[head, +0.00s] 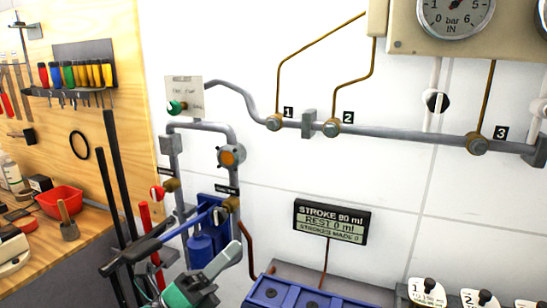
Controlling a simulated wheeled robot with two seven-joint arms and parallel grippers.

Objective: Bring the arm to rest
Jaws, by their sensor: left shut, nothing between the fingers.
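My left gripper (233,250) shows at the bottom, left of centre, with a teal body and pale grey fingers that are shut and empty. It points up and to the right, in front of the lower part of a blue hand pump (201,248) on the wall. The pump's blue lever with a dark grip (148,247) slants down to the left, just above and left of the gripper. I cannot tell whether the gripper touches the pump. My right gripper is not in view.
Grey pipes (393,135) with numbered fittings cross the white wall. A display (331,221) reads stroke 90 ml, rest 0 ml. A blue box (310,299) and numbered switches (427,291) are at the bottom right. A wooden bench with a red bin (60,201) stands left.

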